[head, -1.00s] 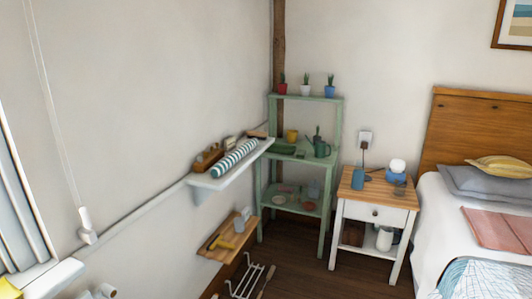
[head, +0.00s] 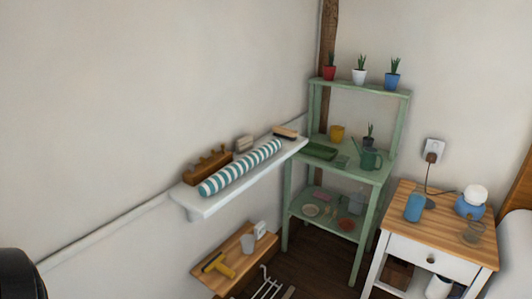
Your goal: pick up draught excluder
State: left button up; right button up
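The draught excluder (head: 240,168) is a long roll with teal and white stripes. It lies lengthwise along the white wall shelf (head: 215,203) in the middle of the head view. It is close to the shelf's front edge, and its whole length shows. Neither gripper is in view. A dark rounded shape at the lower left edge may be part of my own body, but I cannot tell which part.
Behind the roll on the shelf are a wooden rack (head: 207,167), a small block (head: 243,144) and a brush (head: 285,132). Below is a wooden shelf (head: 235,252) with a yellow-handled tool. A green shelf unit (head: 350,168) and a nightstand (head: 440,230) stand to the right.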

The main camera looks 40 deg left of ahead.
aim_at(211, 186)
jog(key=i, duration=1.4)
jog(key=i+u, duration=0.25)
jog(key=i, duration=0.25)
jog(key=i+l+u, duration=0.25)
jog(key=i, duration=0.25)
jog(key=u, duration=1.5)
